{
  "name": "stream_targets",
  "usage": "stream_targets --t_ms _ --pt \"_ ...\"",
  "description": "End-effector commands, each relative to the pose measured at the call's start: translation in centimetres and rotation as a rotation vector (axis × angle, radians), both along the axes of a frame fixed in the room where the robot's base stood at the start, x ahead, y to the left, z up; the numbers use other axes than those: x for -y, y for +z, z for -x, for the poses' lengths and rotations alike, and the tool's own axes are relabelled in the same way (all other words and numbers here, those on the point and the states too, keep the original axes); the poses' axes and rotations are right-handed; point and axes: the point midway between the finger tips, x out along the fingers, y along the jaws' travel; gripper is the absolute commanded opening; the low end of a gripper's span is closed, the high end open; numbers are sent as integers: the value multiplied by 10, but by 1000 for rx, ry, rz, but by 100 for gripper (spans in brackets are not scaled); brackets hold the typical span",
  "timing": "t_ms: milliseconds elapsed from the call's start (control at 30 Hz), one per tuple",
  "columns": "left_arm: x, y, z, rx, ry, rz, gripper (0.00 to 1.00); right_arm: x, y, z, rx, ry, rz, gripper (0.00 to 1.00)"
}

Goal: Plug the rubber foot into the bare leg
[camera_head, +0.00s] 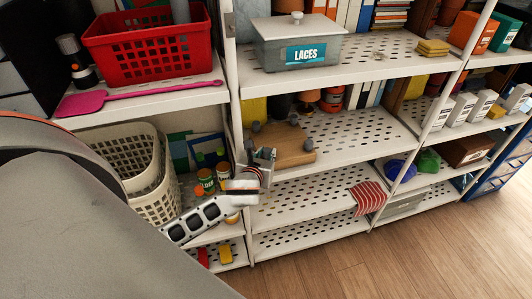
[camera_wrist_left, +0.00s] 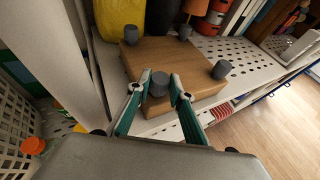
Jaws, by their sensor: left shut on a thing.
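A wooden block-like piece (camera_head: 291,151) lies on the middle perforated shelf, and it also shows in the left wrist view (camera_wrist_left: 180,58). Dark grey rubber feet stand up at three of its corners: far left (camera_wrist_left: 130,34), far right (camera_wrist_left: 184,31) and right (camera_wrist_left: 221,69). My left gripper (camera_head: 266,156) is at the near left corner. In the left wrist view my left gripper (camera_wrist_left: 159,88) is shut on a grey rubber foot (camera_wrist_left: 159,80). This foot appears over the near corner. The bare leg is hidden, and I cannot tell whether the foot touches it. My right gripper is not in view.
A white shelf post (camera_head: 234,110) rises close left of my gripper. Jars (camera_head: 206,180) and a cream basket (camera_head: 155,196) stand left of it. A grey LACES box (camera_head: 298,45) sits on the shelf above. The shelf right of the wood (camera_head: 355,138) is clear.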

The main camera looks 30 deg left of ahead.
Motion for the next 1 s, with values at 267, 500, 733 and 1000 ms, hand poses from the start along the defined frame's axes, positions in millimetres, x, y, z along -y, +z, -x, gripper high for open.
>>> stream_targets --t_ms 267,500,733,1000 --pt "0 -4 1 -7 0 1 23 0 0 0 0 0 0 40" --pt "0 -3 1 -5 0 1 40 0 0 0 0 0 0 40" --pt "0 1 0 -3 0 1 40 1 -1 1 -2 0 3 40" --pt "0 43 0 2 0 2 40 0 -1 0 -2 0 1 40"
